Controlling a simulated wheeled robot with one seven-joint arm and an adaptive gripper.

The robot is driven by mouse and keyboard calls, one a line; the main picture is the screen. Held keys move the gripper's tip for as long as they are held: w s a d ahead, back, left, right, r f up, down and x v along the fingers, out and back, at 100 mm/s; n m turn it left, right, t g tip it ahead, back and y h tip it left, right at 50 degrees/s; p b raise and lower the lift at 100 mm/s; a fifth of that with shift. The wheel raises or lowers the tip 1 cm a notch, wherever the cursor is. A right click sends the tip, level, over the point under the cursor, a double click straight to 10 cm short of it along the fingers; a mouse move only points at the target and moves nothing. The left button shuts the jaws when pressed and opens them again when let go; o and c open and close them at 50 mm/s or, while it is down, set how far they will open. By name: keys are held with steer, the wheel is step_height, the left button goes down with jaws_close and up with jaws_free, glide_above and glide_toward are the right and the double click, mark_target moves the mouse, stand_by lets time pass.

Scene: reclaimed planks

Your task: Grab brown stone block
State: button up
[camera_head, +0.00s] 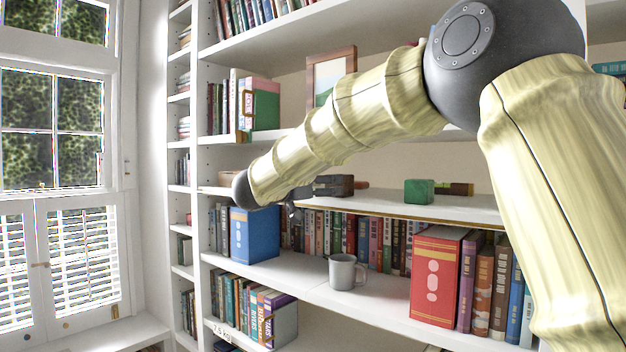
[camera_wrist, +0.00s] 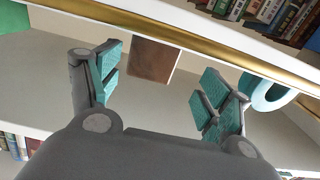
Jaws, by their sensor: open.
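A brown block (camera_wrist: 153,60) with a smooth, flat face shows in the wrist view, beside the gold shelf edge. It lies beyond the fingertips, in line with the gap between them. My gripper (camera_wrist: 160,78) is open, with teal pads on both sides and nothing between them. I see a gap between the pads and the block. In the head view my forearm covers much of the middle shelf, and the gripper is mostly hidden behind it. A dark block (camera_head: 333,186) lies on that shelf; I cannot tell if it is the same block.
A green block (camera_head: 418,192) stands on the same shelf. A blue ring-shaped object (camera_wrist: 270,92) is close to the right finger. The gold shelf edge (camera_wrist: 200,47) crosses the wrist view. Below are a grey mug (camera_head: 343,272), a blue box (camera_head: 254,234) and rows of books.

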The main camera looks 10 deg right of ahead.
steer(key=d, duration=0.1)
steer(key=d+r+p, duration=0.1)
steer(key=d, duration=0.1)
steer(key=shift+r, duration=0.25)
steer(key=w, duration=0.1)
steer(key=w+d+f, duration=0.1)
steer(key=shift+w+d+p, duration=0.1)
steer(key=shift+w+p, duration=0.25)
steer(key=shift+p, duration=0.05)
steer(key=shift+s+d+r, duration=0.1)
steer(key=shift+s+r, duration=0.15)
steer(key=shift+s, duration=0.25)
steer(key=shift+w+f, duration=0.15)
steer(key=shift+w, duration=0.1)
steer(key=shift+c, duration=1.4)
steer(key=shift+w, duration=0.1)
steer(key=c, duration=0.4)
steer(key=shift+s, duration=0.2)
steer(key=c, duration=0.8)
steer(key=shift+c, duration=0.2)
steer(key=shift+p+v, duration=0.6)
steer(key=shift+v, duration=1.65)
